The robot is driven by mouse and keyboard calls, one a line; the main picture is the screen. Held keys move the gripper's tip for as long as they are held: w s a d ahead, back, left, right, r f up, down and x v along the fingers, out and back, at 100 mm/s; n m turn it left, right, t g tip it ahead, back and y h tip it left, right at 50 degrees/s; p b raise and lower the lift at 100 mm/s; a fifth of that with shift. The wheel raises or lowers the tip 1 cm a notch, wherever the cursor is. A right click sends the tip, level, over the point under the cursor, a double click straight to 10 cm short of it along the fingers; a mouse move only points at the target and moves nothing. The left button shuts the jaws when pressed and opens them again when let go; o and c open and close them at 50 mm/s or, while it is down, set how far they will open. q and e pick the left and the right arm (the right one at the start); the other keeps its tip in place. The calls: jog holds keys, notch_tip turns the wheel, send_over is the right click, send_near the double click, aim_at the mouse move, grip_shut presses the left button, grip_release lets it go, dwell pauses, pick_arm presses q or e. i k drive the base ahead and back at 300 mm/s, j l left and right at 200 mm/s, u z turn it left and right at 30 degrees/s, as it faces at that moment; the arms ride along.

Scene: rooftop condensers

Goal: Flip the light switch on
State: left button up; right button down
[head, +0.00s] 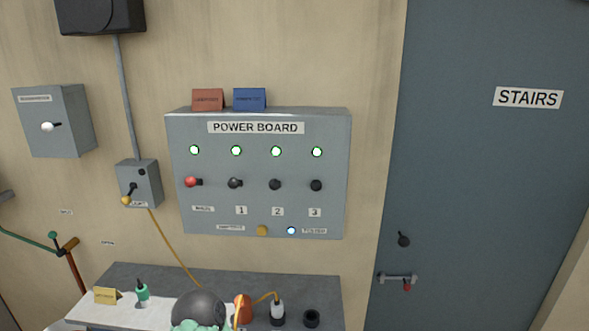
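The light switch is a small grey wall box (148,180) with a label that seems to read LIGHT. It is left of the power board and joined to a grey conduit above. Its short dark lever ends in a yellow knob (126,200), which points down and to the left. A small dark round spot (141,172) sits near the top of the box, and it shows no glow. Neither of my grippers shows in the head view, and nothing touches the switch.
The power board (265,197) has several lit green-rimmed lamps and a row of levers. A grey box (70,105) with a white knob hangs at left. Below stands a bench (230,278) with small items and a dark dome (198,308). A stairs door (480,180) is at right.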

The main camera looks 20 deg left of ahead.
aim_at(126, 200)
jog(key=u, duration=1.7)
